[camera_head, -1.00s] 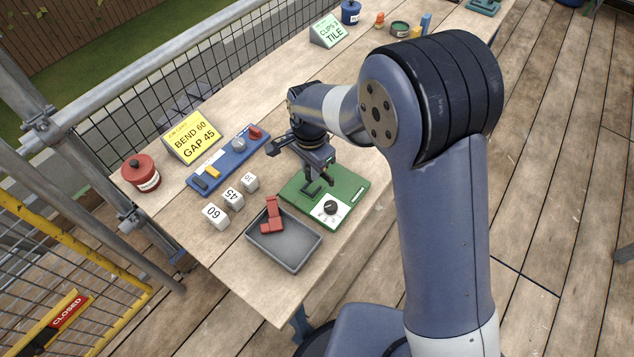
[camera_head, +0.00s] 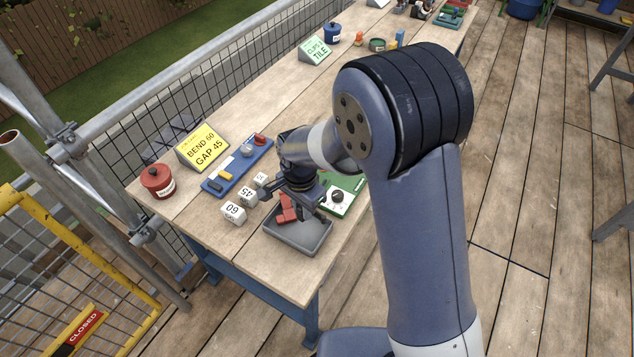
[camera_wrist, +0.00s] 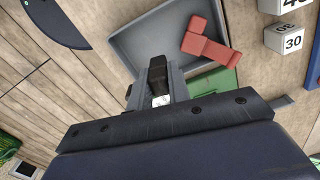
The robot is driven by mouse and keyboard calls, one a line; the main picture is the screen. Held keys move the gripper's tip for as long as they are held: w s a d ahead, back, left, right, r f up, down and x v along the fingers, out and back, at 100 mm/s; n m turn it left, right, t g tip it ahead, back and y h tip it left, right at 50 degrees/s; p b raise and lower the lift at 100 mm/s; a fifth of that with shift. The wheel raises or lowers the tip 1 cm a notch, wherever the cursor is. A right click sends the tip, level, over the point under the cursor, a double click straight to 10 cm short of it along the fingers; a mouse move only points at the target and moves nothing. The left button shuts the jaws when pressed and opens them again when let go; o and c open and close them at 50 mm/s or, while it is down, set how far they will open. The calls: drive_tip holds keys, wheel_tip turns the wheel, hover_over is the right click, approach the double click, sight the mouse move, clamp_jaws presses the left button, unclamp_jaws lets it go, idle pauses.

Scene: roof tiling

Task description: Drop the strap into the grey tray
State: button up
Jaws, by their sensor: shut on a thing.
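The grey tray (camera_head: 302,237) sits on the near end of the wooden table; it also fills the upper middle of the wrist view (camera_wrist: 140,42). A red angled block (camera_head: 286,210) lies in it, clearer in the wrist view (camera_wrist: 207,44). My gripper (camera_head: 317,211) is over the tray's far side. In the wrist view my gripper (camera_wrist: 160,88) is shut on a small dark piece (camera_wrist: 158,70), taken to be the strap, which appears against the tray. Its full shape is hidden by the fingers, and I cannot tell whether it touches the tray.
The green board with a dial (camera_head: 339,196) lies just behind the tray. White number cubes (camera_head: 234,212) stand to its left. A blue rack (camera_head: 236,168), a yellow card (camera_head: 202,148) and a red pot (camera_head: 158,181) stand farther back. The table's edge is close by the tray.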

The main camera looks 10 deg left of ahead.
wheel_tip(320, 180, down, 5)
drive_tip(key=b, duration=0.3)
drive_tip(key=shift+f, duration=0.1)
drive_tip(key=o, duration=0.9)
wheel_tip(320, 180, up, 11)
drive_tip(key=shift+f+b, duration=0.1)
drive_tip(key=shift+b, duration=0.45)
wheel_tip(320, 180, down, 10)
drive_tip(key=shift+f+p, duration=0.1)
drive_tip(key=shift+p, duration=0.5)
drive_tip(key=shift+r+p, duration=0.3)
drive_tip(key=shift+p, duration=0.2)
drive_tip(key=shift+r+p, duration=1.35)
drive_tip(key=shift+r, duration=0.95)
